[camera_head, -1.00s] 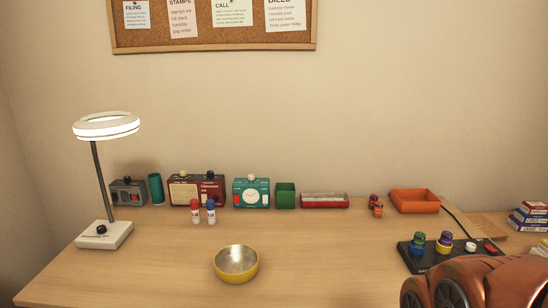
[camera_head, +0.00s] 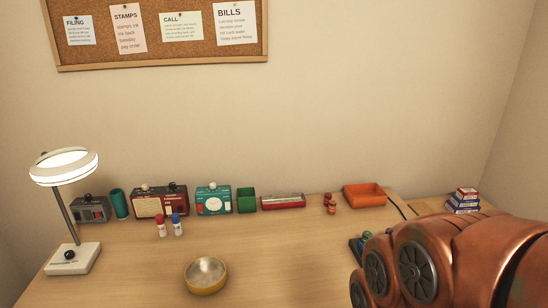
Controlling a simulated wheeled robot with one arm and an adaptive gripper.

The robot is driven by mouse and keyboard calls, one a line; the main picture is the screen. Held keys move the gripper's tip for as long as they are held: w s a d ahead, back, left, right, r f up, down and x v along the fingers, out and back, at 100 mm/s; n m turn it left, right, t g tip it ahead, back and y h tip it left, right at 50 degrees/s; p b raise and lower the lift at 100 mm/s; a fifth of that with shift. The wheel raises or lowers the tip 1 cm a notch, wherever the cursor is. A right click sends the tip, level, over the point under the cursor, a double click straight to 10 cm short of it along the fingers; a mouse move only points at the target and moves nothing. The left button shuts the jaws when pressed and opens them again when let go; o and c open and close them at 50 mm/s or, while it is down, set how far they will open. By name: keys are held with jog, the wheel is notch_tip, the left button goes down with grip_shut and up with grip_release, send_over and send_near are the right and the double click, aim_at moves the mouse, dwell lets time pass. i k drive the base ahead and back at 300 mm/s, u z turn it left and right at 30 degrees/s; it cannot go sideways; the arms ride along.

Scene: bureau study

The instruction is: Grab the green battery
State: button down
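A small green-topped piece (camera_head: 366,235) stands on a black pad (camera_head: 354,247) at the right of the desk; it may be the green battery, but it is too small to tell. My copper-coloured arm covers most of this pad and whatever else stands on it. My gripper's fingers are not in view, so I cannot see whether they are open or shut.
A yellow bowl (camera_head: 206,275) stands near the front.

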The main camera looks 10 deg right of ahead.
aim_at(366, 235)
jog(key=u, duration=2.05)
jog(key=k, duration=1.2)
jog(key=z, duration=1.3)
jog(key=i, duration=0.5)
